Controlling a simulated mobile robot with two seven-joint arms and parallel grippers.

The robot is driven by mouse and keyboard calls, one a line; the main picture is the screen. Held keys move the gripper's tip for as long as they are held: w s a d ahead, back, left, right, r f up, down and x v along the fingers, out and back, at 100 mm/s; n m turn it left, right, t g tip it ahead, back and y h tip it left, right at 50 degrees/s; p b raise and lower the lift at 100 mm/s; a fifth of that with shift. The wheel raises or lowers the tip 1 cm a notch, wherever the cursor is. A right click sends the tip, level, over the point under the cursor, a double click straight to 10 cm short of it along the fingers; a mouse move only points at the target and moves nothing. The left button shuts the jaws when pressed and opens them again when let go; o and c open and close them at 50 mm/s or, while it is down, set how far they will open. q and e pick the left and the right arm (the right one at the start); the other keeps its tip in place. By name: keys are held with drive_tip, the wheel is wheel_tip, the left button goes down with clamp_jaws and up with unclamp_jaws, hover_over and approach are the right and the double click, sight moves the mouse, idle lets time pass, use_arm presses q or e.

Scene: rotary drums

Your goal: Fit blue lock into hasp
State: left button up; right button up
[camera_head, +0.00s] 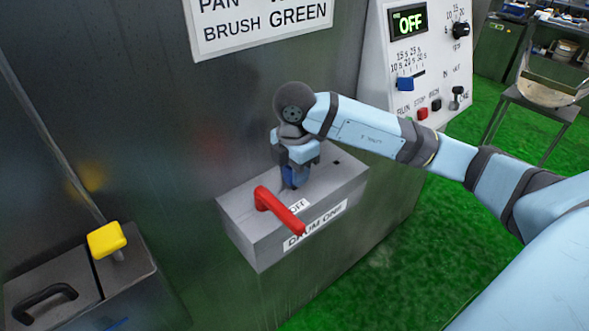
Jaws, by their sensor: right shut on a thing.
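The blue lock (292,178) is held in my right gripper (295,165), which points down over the top of the grey box labelled DRUM ONE (240,225). The gripper is shut on the lock. The lock's lower end is at or just above the box top, behind the red lever handle (283,212); I cannot tell whether it touches. The hasp cannot be made out; it may be hidden by the lock and gripper. A small dark hole (336,162) shows on the box top to the right. My left gripper is not in view.
A control panel (385,80) with an OFF display stands behind my right arm. At lower left are a grey case (130,280) with a black handle and a yellow-knobbed lever (107,239). A stand with a pan (550,92) is at far right. Green floor lies open between.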

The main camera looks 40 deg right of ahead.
drive_tip(key=shift+f+b, duration=0.75)
drive_tip(key=shift+f, duration=0.45)
drive_tip(key=o, duration=1)
drive_tip(key=shift+r, duration=0.1)
wheel_tip(320, 180, up, 14)
drive_tip(key=shift+f, duration=0.2)
drive_tip(key=shift+s, duration=0.1)
